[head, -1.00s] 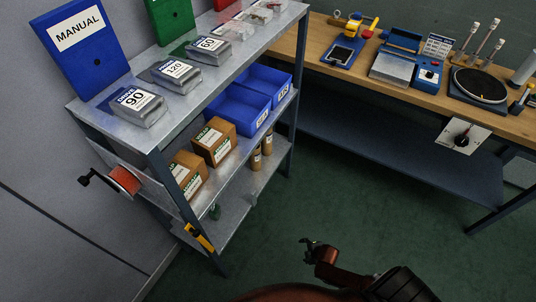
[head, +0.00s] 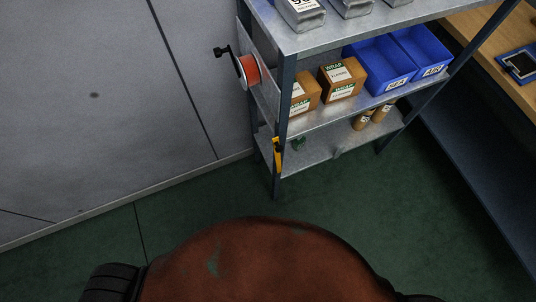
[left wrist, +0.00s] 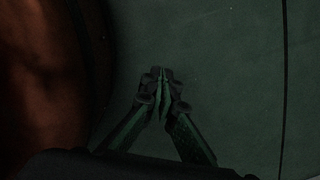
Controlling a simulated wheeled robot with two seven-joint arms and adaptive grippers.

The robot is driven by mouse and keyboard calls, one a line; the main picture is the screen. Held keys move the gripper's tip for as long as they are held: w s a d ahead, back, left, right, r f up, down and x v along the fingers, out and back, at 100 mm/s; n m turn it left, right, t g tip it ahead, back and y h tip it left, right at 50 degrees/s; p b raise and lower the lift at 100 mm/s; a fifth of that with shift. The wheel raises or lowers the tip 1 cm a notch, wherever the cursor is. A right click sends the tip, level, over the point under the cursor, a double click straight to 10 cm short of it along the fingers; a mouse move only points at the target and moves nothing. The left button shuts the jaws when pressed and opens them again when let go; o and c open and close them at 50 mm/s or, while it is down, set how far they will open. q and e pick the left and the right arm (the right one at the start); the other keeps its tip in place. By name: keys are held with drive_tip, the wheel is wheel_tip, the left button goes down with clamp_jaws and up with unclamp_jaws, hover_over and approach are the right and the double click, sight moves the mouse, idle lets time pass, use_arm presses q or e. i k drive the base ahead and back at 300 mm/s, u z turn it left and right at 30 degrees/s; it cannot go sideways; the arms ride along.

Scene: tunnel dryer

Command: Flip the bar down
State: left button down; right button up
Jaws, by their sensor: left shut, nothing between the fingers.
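I cannot tell for certain which part is the bar. A yellow piece with a dark part (head: 277,156) hangs upright at the front left post of the metal shelf (head: 345,137), near the lower shelf. A black crank handle (head: 229,56) sticks out to the left of an orange-red reel (head: 250,70) on the shelf's left end. My left gripper (left wrist: 162,75) shows in the left wrist view over bare green floor. Its fingers are together and hold nothing, and it touches nothing that I can see. My right gripper is in neither current view.
Wrap boxes (head: 343,79) and blue bins (head: 379,71) stand on the middle shelf. Brown cylinders (head: 364,121) stand on the lower shelf. A wooden bench (head: 508,75) is at the right. A grey wall (head: 110,110) is at the left. Green floor (head: 190,195) lies clear before the shelf.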

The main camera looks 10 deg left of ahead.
sight(277, 149)
drive_tip(key=z, duration=1.25)
drive_tip(key=k, duration=0.6)
drive_tip(key=u, duration=1)
